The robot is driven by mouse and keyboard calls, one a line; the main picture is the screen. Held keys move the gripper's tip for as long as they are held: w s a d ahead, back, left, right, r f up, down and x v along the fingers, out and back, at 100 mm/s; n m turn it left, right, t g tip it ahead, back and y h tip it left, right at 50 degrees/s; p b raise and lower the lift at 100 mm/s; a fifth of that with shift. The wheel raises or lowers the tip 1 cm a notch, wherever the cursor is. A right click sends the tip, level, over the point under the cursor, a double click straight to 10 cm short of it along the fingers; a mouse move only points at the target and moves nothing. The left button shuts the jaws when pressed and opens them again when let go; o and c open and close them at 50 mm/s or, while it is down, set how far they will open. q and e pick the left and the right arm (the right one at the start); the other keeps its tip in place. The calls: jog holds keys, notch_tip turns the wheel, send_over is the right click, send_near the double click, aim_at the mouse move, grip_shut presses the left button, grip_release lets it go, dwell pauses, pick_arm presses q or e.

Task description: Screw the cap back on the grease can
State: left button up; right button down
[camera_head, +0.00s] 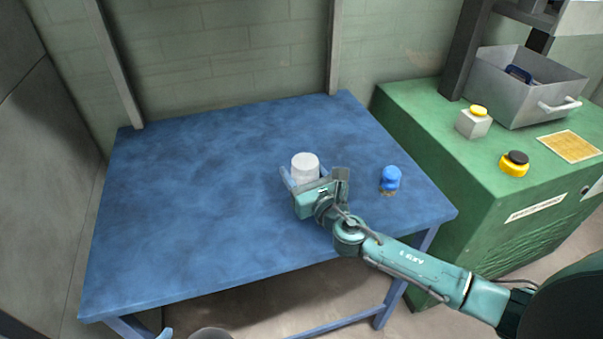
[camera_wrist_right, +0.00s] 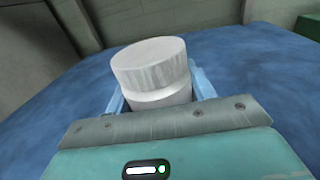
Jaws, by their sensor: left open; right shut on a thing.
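The white grease can (camera_head: 304,168) is upright at the right-centre of the blue table, and it also shows in the right wrist view (camera_wrist_right: 160,96). A wider white top (camera_wrist_right: 150,62) with a ribbed side, seemingly the cap, sits on it; I cannot tell how tightly. My right gripper (camera_head: 300,184) is shut on the can, its light blue fingers on either side of the body below the top. My left gripper (camera_head: 165,333) barely shows at the bottom edge, one blue fingertip in view, open and away from the can.
A small blue object (camera_head: 390,178) with a brownish base stands on the table (camera_head: 180,215) right of the can. The table's left half is clear. A green cabinet (camera_head: 465,215) stands at right with a grey metal bin (camera_head: 510,95), a yellow button box (camera_head: 473,124) and a black-and-yellow knob (camera_head: 514,164).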

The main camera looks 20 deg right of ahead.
jog(key=c, duration=1)
grip_release()
jog(key=shift+f, duration=0.15)
jog(key=o, duration=0.4)
jog(key=shift+o, duration=0.2)
jog(key=shift+r, duration=0.4)
jog(key=s, duration=0.3)
jog(key=s+d, duration=0.1)
jog(key=s, duration=0.3)
jog(key=s+d, duration=0.1)
jog(key=s, duration=0.2)
jog(key=shift+s+f, duration=0.25)
jog(key=shift+s+d+r, duration=0.1)
jog(key=shift+s+d, duration=0.05)
jog(key=shift+s, duration=0.5)
